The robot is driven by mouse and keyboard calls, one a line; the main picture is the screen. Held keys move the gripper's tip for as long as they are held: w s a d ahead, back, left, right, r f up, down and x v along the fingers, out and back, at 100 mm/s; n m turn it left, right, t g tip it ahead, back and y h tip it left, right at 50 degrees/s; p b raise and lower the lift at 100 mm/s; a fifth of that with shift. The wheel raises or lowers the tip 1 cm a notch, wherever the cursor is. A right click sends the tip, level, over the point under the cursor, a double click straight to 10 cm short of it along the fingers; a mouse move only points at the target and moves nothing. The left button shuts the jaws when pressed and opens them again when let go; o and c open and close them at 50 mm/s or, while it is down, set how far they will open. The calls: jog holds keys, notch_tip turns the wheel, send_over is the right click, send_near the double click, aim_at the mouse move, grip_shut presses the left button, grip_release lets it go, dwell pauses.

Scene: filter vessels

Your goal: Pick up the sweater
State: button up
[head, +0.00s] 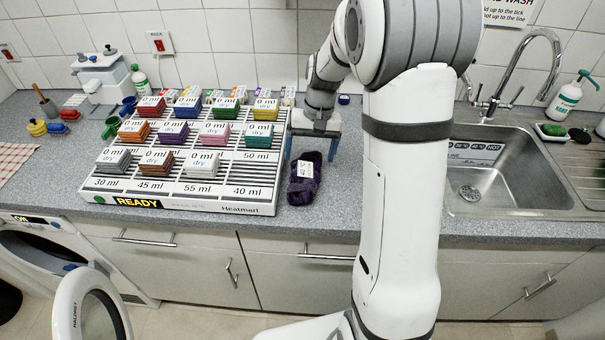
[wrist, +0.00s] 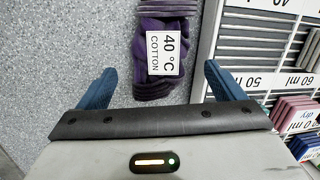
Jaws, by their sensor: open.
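The sweater (head: 305,182) is a small folded dark purple bundle with a white tag, lying on the grey counter just right of the rack. In the wrist view the sweater (wrist: 150,45) shows its ribbed purple folds and a tag (wrist: 166,53) reading "40 °C COTTON". My gripper (head: 314,137) is above and behind the sweater in the head view. In the wrist view my gripper (wrist: 158,85) has its two blue fingers wide apart, one on each side of the sweater's near end. Nothing is held. I cannot tell the height gap between fingers and sweater.
A white slatted rack (head: 232,208) marked "READY" with several coloured folded stacks stands close left of the sweater. A steel sink (head: 490,175) is to the right. An open washing machine door (head: 92,312) is at lower left. The counter's front edge is near the sweater.

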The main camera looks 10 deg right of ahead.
aim_at(307, 168)
jog(key=f, duration=0.2)
jog(key=f+p, duration=0.1)
jog(key=f, duration=0.2)
jog(key=a+f, duration=0.1)
jog(key=f, duration=0.1)
jog(key=shift+s+a+f+p, duration=0.1)
jog(key=shift+s+f+p, duration=0.15)
jog(key=shift+s+p, duration=0.1)
jog(key=shift+c, duration=0.6)
jog(key=c, duration=0.8)
